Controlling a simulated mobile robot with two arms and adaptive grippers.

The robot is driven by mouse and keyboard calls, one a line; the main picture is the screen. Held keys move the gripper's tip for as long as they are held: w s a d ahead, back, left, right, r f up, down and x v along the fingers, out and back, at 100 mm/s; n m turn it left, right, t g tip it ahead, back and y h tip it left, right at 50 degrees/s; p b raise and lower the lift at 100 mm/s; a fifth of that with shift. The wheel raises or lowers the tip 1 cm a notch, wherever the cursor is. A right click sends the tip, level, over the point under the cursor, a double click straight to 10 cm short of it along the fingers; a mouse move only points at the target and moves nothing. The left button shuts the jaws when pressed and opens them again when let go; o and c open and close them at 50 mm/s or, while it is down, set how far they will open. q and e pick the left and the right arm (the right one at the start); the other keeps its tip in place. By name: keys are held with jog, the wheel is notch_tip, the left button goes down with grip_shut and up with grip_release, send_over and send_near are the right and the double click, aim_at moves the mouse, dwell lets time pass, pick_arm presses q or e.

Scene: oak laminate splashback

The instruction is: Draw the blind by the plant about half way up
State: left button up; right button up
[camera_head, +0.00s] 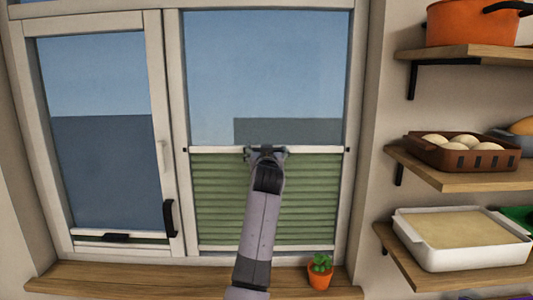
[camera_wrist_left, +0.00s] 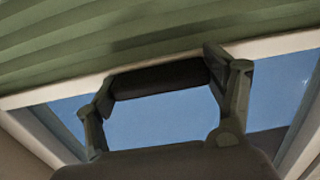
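The green pleated blind (camera_head: 220,205) by the potted plant (camera_head: 320,270) covers the lower part of the right window pane. Its white upper rail (camera_head: 315,149) lies level at about mid-height, with clear glass above. My left gripper (camera_head: 265,153) is at the middle of this rail. In the left wrist view my left gripper (camera_wrist_left: 165,85) has one finger at each end of the rail's dark handle (camera_wrist_left: 160,80), seemingly touching both ends. The green pleats (camera_wrist_left: 130,30) and white rail (camera_wrist_left: 275,45) also show there. My right gripper is not in view.
The left window has a second blind (camera_head: 135,237) folded low at its bottom, and a dark window handle (camera_head: 169,218). The wooden sill (camera_head: 120,280) runs below. Shelves at right hold an orange pot (camera_head: 470,25), a brown basket (camera_head: 455,155) and a white dish (camera_head: 460,245).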

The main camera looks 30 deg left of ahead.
pick_arm(q)
jog(key=o, duration=0.4)
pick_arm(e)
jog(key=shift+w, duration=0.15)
pick_arm(q)
jog(key=shift+f, duration=0.1)
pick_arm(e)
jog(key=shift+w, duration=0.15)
pick_arm(q)
jog(key=v, duration=1.2)
